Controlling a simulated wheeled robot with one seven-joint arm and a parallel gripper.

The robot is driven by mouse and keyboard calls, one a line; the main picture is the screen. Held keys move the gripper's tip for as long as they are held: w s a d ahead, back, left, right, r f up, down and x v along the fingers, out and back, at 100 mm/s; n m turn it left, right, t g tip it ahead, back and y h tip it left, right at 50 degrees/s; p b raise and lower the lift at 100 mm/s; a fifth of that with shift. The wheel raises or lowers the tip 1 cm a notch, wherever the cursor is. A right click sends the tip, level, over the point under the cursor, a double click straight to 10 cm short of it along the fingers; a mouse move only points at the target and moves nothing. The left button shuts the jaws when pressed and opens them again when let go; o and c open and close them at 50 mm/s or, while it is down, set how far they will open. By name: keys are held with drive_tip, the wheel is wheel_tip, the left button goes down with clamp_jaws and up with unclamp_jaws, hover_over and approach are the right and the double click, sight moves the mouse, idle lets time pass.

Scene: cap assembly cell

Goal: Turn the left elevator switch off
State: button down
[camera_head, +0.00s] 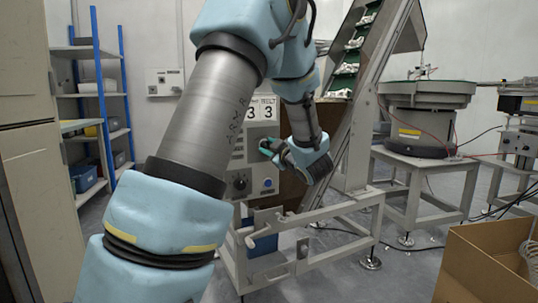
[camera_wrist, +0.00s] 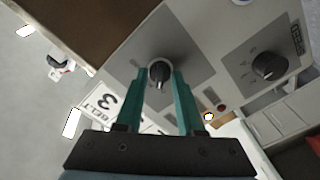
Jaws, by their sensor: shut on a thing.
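In the wrist view, the teal fingers of my gripper (camera_wrist: 160,82) are shut on a black rotary switch (camera_wrist: 159,72) on a dark grey plate, one finger on each side. A second black rotary switch (camera_wrist: 269,66) is on another plate to the right, apart from the fingers. In the head view, a black knob (camera_head: 240,182) shows lower on the box.
An inclined conveyor (camera_head: 362,90) rises just right of my gripper. A round feeder (camera_head: 425,105) stands further right. An open cardboard box (camera_head: 480,262) is at the lower right. Shelves with blue posts (camera_head: 97,95) are at the left.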

drive_tip(key=shift+f+n, duration=0.1)
drive_tip(key=shift+n, duration=0.2)
drive_tip(key=c, duration=0.5)
unclamp_jaws()
drive_tip(key=v, duration=1)
drive_tip(key=shift+s+d+p, duration=0.15)
drive_tip(key=shift+s+p, duration=0.15)
drive_tip(key=shift+s, duration=0.1)
drive_tip(key=shift+w, duration=0.1)
